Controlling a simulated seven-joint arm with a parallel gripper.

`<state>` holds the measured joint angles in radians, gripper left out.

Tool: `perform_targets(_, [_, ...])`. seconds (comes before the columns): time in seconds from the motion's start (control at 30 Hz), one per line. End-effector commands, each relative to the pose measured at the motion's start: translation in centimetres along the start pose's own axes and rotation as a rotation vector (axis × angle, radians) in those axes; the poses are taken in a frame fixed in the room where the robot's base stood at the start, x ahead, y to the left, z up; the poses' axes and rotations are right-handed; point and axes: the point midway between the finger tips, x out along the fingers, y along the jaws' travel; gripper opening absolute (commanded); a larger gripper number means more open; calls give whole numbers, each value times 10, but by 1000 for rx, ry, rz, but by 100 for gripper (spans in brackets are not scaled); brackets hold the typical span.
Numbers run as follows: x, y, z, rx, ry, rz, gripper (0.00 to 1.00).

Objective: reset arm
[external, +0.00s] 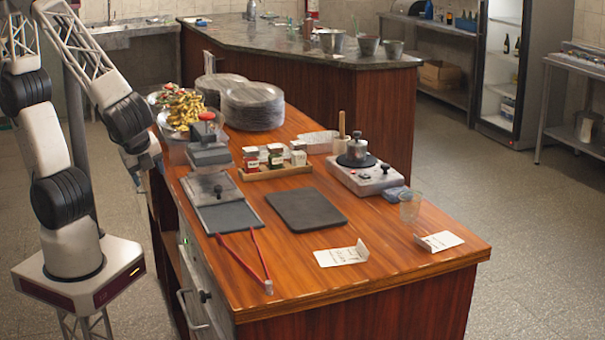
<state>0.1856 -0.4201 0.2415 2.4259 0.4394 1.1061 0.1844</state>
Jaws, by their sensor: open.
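My arm stands at the left of the external view, beside the wooden counter (330,257). It folds up past the top edge of the picture and comes back down. My gripper (136,174) hangs at the counter's left edge, near the plates of food, and appears empty. It is small and its fingers are hard to make out. It is apart from the things on the counter top.
Red tongs (262,258), a dark slab (305,208), a lidded tray (227,218), a spice rack (275,172), a burner-like device (364,179), a glass (409,207) and stacked plates (252,106) occupy the counter. Food plates (182,114) stand nearest my gripper.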

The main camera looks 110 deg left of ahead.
Motion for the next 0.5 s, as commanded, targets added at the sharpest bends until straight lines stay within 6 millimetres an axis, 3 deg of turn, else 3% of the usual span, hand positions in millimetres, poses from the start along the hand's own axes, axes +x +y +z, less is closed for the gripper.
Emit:
perform_targets(0.2, [-27,5,28,-260,177,125,61])
perform_targets(0.5, [-62,11,54,-547,382,269,61])
